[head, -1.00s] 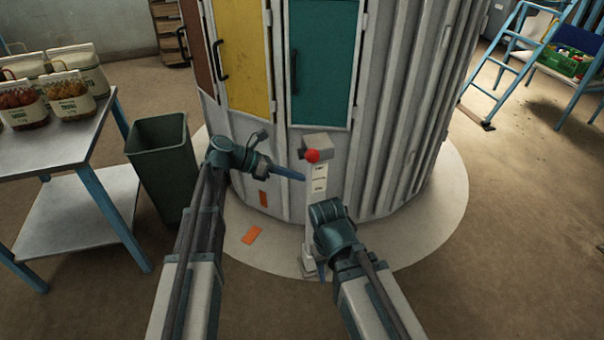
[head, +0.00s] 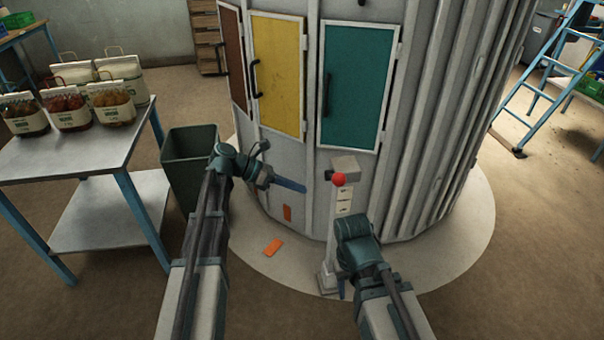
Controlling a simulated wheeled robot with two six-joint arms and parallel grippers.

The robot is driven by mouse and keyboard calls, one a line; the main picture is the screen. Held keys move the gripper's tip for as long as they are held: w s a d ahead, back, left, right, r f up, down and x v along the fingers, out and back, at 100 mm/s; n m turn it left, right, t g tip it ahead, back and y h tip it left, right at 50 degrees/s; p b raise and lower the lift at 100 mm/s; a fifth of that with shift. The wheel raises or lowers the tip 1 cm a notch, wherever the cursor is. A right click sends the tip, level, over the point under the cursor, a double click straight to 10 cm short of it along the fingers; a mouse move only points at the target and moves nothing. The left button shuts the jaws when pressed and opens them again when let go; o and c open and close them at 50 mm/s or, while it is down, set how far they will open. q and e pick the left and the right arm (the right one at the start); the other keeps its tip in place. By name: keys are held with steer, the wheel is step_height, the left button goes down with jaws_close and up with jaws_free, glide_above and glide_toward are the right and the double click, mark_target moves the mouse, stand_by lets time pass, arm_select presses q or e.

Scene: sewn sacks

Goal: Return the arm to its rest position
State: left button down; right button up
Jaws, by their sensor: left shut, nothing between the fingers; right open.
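My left arm reaches in from the lower left. Its gripper (head: 289,185) is shut and empty, with its blue fingers pointing right, in front of the round ribbed cabinet (head: 300,155). My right arm comes in from the lower right. Its gripper (head: 341,289) points down and away, mostly hidden behind the wrist, with only a bit of blue finger showing. It is beside the post (head: 328,270) with the red knob (head: 339,179). I see nothing held in it.
A metal table (head: 90,160) with several sacks (head: 72,107) stands at left, beside a dark green bin (head: 190,170). The cabinet has brown, yellow (head: 277,75) and teal (head: 353,85) doors. An orange piece (head: 273,247) lies on its pale base. A blue ladder (head: 535,95) stands at right.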

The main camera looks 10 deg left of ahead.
arm_select(q)
steer(key=s+d+r+m+g+y+p, duration=0.1)
steer(key=s+d+m+g+y+p, duration=0.2)
steer(key=s+m+p, duration=0.35)
steer(key=s+d+r+m+y+p, duration=0.1)
steer(key=s+d+m+y+p, duration=0.2)
steer(key=s+d+m+p, duration=0.3)
steer(key=s+a+r+m+y+p, duration=0.2)
steer(key=s+m+y+p, duration=0.1)
steer(key=s+m, duration=0.2)
steer(key=s+a+r+m+t+y+p, duration=0.1)
steer(key=s+r+m+y+p, duration=0.2)
steer(key=m, duration=0.7)
steer(key=shift+s+a+r+y+p, duration=0.25)
steer(key=shift+s+a+y+p, duration=0.15)
steer(key=shift+s+y, duration=0.6)
